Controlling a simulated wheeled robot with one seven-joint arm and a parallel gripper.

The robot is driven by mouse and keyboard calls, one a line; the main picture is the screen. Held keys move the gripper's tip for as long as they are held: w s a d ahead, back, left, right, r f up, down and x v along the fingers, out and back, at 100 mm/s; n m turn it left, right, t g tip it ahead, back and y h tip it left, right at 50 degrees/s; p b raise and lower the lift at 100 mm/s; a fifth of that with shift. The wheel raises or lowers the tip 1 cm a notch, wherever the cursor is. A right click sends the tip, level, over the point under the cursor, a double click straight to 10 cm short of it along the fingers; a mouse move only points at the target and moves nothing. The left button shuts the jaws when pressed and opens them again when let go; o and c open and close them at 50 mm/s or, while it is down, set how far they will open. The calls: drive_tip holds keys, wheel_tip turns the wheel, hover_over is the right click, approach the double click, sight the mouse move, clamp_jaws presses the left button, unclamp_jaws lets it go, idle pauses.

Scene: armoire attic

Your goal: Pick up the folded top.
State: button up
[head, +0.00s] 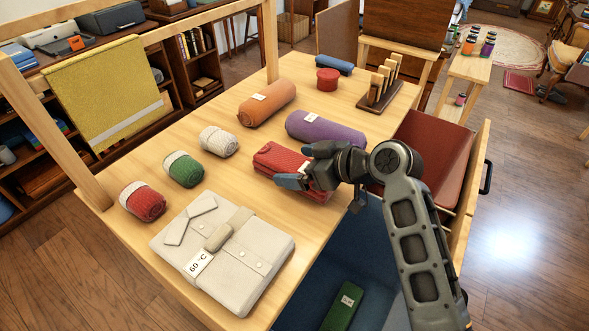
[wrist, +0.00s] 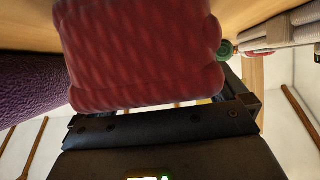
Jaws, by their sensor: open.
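A red knitted folded top (head: 272,158) lies on the wooden table in the head view, partly hidden by my gripper. In the wrist view the red knit (wrist: 140,50) fills the upper middle, close in front of the palm. My gripper (head: 299,168) is open at the red top's right part, its fingers spread over or around it. In the wrist view the fingers are mostly hidden by the knit, so contact cannot be told. A pale folded shirt (head: 245,262) with a collar and a "60 °C" tag lies flat at the table's front.
A purple roll (head: 325,130) lies just behind the red top; it shows at left in the wrist view (wrist: 30,85). An orange roll (head: 266,103) and small banded rolls (head: 183,169) lie to the left. An open blue-lined drawer (head: 335,265) is below the table's right edge.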

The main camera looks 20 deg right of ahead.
sight(300, 165)
drive_tip(key=shift+c, duration=0.3)
drive_tip(key=c, duration=1)
drive_tip(key=shift+o, duration=0.2)
drive_tip(key=shift+r, duration=0.15)
drive_tip(key=shift+r, duration=0.55)
wheel_tip(300, 165, up, 3)
drive_tip(key=shift+f, duration=0.15)
drive_tip(key=w+d+r+b, duration=0.1)
drive_tip(key=w+d+r, duration=0.6)
drive_tip(key=w, duration=0.2)
drive_tip(key=shift+w, duration=0.2)
